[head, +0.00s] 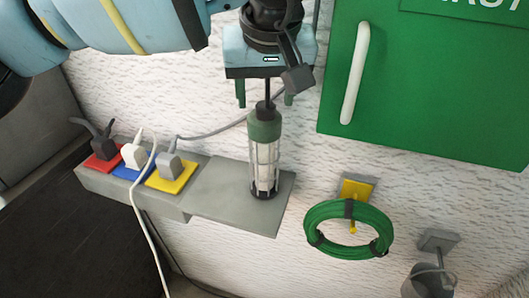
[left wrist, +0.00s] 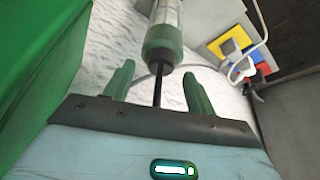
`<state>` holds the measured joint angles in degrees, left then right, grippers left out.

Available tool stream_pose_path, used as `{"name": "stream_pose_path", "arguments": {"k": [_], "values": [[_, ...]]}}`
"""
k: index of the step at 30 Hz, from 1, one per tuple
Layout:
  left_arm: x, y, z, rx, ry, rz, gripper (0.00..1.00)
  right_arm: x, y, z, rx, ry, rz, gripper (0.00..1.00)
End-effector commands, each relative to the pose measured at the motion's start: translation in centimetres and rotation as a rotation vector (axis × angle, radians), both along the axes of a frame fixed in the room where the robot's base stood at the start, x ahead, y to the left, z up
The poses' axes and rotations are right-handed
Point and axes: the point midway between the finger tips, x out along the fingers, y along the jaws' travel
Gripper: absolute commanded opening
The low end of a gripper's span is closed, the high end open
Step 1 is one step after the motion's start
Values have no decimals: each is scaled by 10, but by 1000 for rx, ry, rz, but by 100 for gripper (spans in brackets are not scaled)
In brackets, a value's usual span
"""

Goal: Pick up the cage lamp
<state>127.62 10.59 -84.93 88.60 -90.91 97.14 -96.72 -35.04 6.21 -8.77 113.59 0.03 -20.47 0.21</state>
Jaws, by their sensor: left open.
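The cage lamp (head: 264,163) stands upright on a grey ledge (head: 229,196) against the wall. It has a green cap, a pale tube inside a wire cage and a thin black stem on top. My left gripper (head: 265,103) is above the lamp, pointing down, with its green fingers apart on either side of the stem. In the left wrist view the gripper (left wrist: 158,80) is open, the stem runs between the fingers without visible contact, and the lamp's green cap (left wrist: 163,43) lies beyond the fingertips. My right gripper is not in view.
Left of the lamp, plugs sit on red (head: 103,162), blue (head: 123,174) and yellow (head: 171,180) sockets, with loose cables. A green cabinet (head: 430,90) with a white handle (head: 355,75) is at right. A green hose coil (head: 318,215) hangs below it.

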Motion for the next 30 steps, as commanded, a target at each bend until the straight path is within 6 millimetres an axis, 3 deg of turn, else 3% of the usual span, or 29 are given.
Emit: {"name": "stream_pose_path", "arguments": {"k": [3,9,22,30], "values": [[4,1,-10,1,-1,0,56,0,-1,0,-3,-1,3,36],[4,1,-10,1,-2,-1,56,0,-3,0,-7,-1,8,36],[4,0,-10,0,-1,-1,1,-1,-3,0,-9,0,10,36],[4,0,-9,-2,-3,-1,0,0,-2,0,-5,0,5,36]]}}
